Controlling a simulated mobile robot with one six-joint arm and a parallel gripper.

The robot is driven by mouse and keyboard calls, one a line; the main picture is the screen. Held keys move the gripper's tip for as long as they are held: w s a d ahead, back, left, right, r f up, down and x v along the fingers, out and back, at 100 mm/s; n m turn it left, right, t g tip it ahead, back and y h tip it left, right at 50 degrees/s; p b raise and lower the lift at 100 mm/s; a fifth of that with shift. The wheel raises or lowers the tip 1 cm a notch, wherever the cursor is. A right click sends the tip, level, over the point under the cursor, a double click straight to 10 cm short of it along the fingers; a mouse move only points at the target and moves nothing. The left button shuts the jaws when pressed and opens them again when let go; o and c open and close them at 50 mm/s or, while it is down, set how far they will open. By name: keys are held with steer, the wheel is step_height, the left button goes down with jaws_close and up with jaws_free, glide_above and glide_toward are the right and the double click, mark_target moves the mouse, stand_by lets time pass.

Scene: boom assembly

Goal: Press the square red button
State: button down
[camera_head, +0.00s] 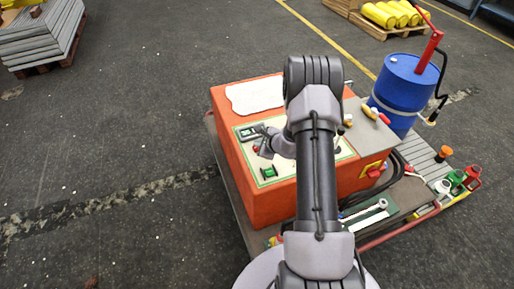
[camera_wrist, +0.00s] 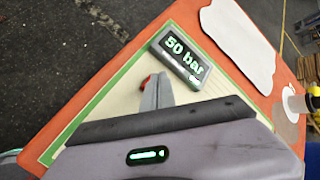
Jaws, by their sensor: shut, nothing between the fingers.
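A small red button (camera_wrist: 145,81) shows in the wrist view on the cream panel, partly hidden behind my gripper (camera_wrist: 156,92). Its square shape cannot be made out. My gripper is shut and empty, with its fingertips right at the button; I cannot tell whether they touch or press it. In the head view, my gripper (camera_head: 263,150) is over the left part of the panel (camera_head: 292,160) on the orange machine, and a bit of red (camera_head: 256,149) shows beside it.
A display (camera_wrist: 182,55) reading "50 bar" sits just beyond the fingers. A green control (camera_head: 268,172) is on the panel nearer my body. A white sheet (camera_head: 255,96) lies on the orange machine top (camera_head: 230,170). A blue barrel (camera_head: 403,92) with a red pump stands at right.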

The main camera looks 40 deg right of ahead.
steer(key=shift+f+b, duration=0.5)
steer(key=shift+b, duration=0.15)
stand_by(0.4)
steer(key=shift+r, duration=0.15)
steer(key=shift+r+p, duration=0.4)
steer(key=shift+r, duration=0.4)
steer(key=shift+r+p, duration=1.3)
steer(key=shift+r, duration=1.25)
